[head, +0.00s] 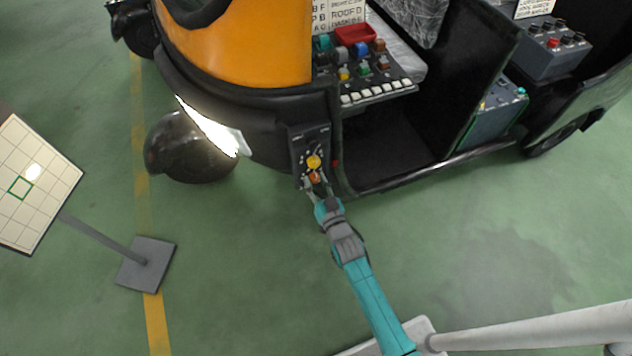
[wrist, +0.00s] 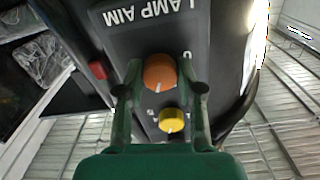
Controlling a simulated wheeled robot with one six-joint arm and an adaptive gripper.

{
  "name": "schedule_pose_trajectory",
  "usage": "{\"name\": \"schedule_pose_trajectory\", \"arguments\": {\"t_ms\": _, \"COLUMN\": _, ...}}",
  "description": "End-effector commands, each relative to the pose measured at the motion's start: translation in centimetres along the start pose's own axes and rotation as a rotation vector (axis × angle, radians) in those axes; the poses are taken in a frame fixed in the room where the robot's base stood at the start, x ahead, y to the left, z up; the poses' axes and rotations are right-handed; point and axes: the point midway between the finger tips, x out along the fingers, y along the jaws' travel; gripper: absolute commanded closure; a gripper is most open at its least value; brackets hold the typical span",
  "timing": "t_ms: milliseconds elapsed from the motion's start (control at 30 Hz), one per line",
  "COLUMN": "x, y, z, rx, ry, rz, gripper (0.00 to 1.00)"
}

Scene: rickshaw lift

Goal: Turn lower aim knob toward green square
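The lamp aim panel (head: 298,150) is a dark upright plate on the front of the rickshaw. It carries a yellow knob (head: 314,161) above an orange knob (head: 315,177), the lower one. In the wrist view the panel is upside down, with the orange knob (wrist: 159,72) above the yellow knob (wrist: 171,120). My gripper (wrist: 159,68) is open, its fingers on either side of the orange knob; I cannot tell whether they touch it. A green square outline (head: 20,187) is on the gridded board (head: 50,150) at left. A bright light spot lies up and right of the square.
A red button (wrist: 97,70) sits beside the panel. A dashboard (head: 370,80) of switches is above.

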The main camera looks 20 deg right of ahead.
Motion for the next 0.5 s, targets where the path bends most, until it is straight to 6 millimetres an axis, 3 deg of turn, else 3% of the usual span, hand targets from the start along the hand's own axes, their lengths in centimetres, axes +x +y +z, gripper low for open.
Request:
{"name": "schedule_pose_trajectory", "arguments": {"t_ms": 267, "x": 0.01, "y": 0.00, "z": -0.02, "rx": -0.029, "ry": 0.000, "rz": 0.000, "gripper": 0.98}}
{"name": "schedule_pose_trajectory", "arguments": {"t_ms": 500, "x": 0.01, "y": 0.01, "z": -0.03, "rx": -0.157, "ry": 0.001, "rz": 0.000, "gripper": 0.98}}
